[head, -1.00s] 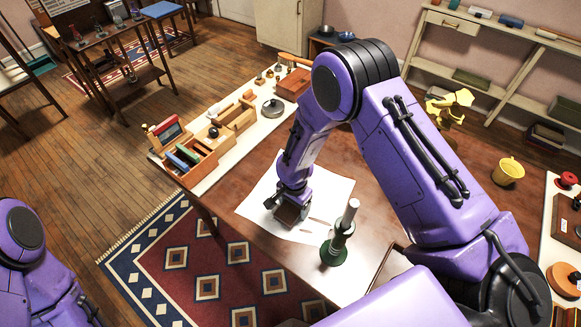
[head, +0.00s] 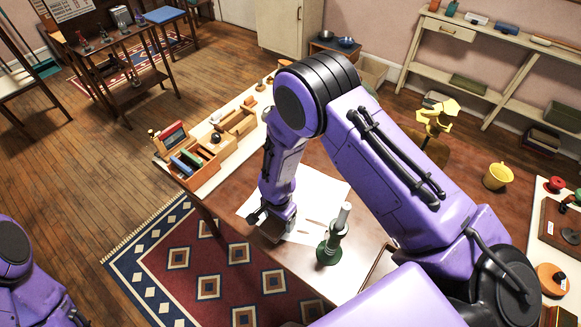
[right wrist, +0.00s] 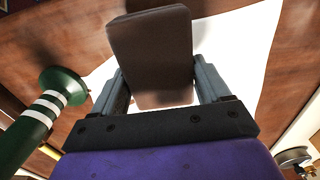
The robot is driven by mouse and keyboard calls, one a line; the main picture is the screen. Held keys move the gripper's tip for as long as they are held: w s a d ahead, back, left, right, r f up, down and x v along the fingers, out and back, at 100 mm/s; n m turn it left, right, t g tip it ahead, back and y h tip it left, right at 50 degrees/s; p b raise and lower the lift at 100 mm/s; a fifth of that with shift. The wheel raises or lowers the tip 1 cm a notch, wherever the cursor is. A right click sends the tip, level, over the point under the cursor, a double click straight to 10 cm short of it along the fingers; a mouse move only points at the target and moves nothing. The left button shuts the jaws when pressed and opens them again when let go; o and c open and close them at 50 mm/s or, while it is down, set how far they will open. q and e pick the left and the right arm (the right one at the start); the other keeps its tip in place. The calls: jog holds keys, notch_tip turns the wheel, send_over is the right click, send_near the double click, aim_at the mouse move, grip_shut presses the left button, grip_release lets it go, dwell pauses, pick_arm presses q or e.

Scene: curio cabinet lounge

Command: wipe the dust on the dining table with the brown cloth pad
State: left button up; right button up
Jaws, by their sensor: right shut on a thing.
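The brown cloth pad (right wrist: 150,45) is between the fingers of my right gripper (right wrist: 160,88) in the right wrist view. In the head view, my right gripper (head: 270,218) is low over the left part of a white sheet on the brown dining table (head: 228,188). The pad is mostly hidden there, and I cannot tell whether it touches the surface. Thin brown streaks show on the white sheet (head: 322,190); I cannot tell whether they are dust. My left gripper is out of view; only part of my left arm shows at the lower left.
A dark green stand with white bands (head: 330,245) rises close to the right of my right gripper; it also shows in the right wrist view (right wrist: 45,108). A wooden organizer box (head: 195,160) is at the table's far left. A patterned rug (head: 190,262) lies in front.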

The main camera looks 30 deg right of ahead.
notch_tip(320, 180, up, 3)
jog(key=shift+p, duration=1.1)
jog(key=shift+r, duration=0.95)
